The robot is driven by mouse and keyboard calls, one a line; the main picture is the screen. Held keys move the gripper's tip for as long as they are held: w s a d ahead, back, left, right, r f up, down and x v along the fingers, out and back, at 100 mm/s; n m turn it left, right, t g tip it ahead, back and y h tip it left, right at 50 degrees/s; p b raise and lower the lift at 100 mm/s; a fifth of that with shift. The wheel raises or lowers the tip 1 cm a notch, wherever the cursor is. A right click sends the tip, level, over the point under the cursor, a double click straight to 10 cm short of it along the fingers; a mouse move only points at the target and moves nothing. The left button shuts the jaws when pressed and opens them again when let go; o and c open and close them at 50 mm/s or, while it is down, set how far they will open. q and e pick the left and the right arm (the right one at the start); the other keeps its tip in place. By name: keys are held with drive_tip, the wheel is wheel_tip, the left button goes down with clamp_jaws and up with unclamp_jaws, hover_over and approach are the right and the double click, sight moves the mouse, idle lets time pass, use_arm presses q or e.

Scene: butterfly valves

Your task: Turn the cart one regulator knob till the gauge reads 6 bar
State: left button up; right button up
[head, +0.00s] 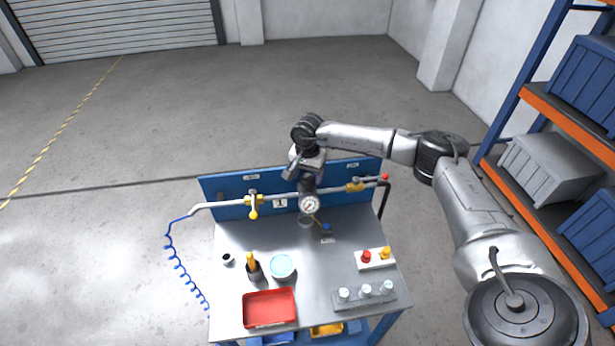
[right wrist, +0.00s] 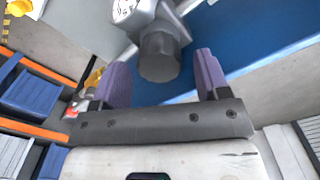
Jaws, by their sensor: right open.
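The regulator knob (right wrist: 160,58) is a dark grey faceted cylinder in the right wrist view. It sits on the grey regulator body and shows between the purple finger pads of my right gripper (right wrist: 161,76), with a gap on each side. The round white gauge (head: 309,204) is on the pipe at the back of the cart (head: 240,238) in the head view; its reading is too small to tell. My right gripper (head: 306,172) is above the gauge and open, covering much of the regulator from the head camera. My left gripper is not in view.
A yellow-handled valve (head: 254,205) is left of the gauge, another yellow fitting (head: 355,186) right of it. A blue panel (head: 230,187) stands behind. The cart top holds a red tray (head: 269,308), cups and a button box (head: 375,260). A shelf rack (head: 553,105) stands right.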

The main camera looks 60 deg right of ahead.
drive_tip(key=shift+f, duration=0.75)
drive_tip(key=shift+c, duration=0.4)
drive_tip(key=c, duration=0.9)
drive_tip(key=shift+o, duration=0.2)
